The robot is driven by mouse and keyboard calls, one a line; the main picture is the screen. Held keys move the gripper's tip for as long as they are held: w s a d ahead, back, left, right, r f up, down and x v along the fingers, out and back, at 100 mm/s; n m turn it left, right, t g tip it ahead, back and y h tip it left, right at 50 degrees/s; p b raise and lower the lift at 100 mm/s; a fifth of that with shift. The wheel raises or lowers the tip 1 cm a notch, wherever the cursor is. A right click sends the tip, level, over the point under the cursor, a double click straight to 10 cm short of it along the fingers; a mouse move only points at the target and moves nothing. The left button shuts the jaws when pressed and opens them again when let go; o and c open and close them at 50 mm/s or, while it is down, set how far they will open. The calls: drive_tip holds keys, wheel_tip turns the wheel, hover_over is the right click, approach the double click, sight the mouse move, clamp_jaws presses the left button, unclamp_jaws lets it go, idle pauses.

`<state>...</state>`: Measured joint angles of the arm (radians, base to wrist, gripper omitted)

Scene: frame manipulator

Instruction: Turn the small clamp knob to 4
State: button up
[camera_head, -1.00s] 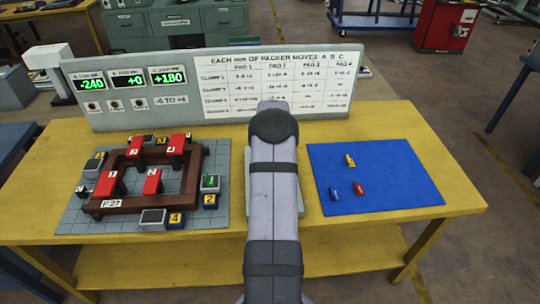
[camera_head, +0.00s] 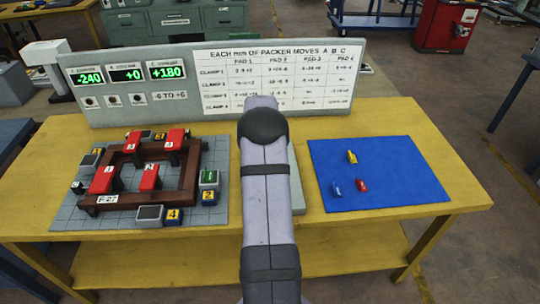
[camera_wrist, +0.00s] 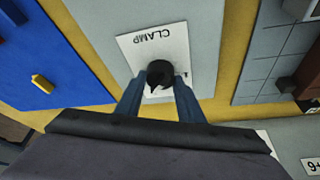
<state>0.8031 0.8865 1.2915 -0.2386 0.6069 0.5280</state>
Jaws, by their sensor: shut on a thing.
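The small clamp knob (camera_wrist: 160,74) is black and round, with a light pointer mark on its near side. It sits at a white label plate (camera_wrist: 178,45) printed "CLAMP", seen upside down in the wrist view. My gripper (camera_wrist: 159,88) is shut on the knob, one blue finger on each side. The number that the pointer marks cannot be read, as the fingers and knob cover most of the dial. In the head view my arm (camera_head: 267,190) hides the knob, and only an edge of its pale panel (camera_head: 296,185) shows.
A brown frame with red clamps (camera_head: 185,190) stands on a grey grid plate at the left. A blue mat (camera_head: 380,185) with small coloured pieces lies at the right. Behind is a board with displays (camera_head: 90,78) reading -240, +0, +180 and a packer table.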

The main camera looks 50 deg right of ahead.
drive_tip(key=m+b, duration=0.1)
drive_tip(key=m+g+b, duration=0.1)
drive_tip(key=shift+w+f+m+h, duration=0.15)
drive_tip(key=shift+f+m+h, duration=0.05)
drive_tip(key=shift+m+h, duration=0.1)
drive_tip(key=shift+r+m+g+b, duration=0.15)
drive_tip(key=shift+m+g+b, duration=0.25)
drive_tip(key=shift+m+b, duration=0.55)
drive_tip(key=shift+m, duration=0.25)
drive_tip(key=o, duration=1.1)
drive_tip(key=shift+c, duration=0.2)
drive_tip(key=shift+r, duration=0.1)
drive_tip(key=b+v, duration=0.2)
drive_tip(key=v, duration=0.5)
drive_tip(key=shift+a+r, duration=0.1)
drive_tip(key=shift+r, duration=0.05)
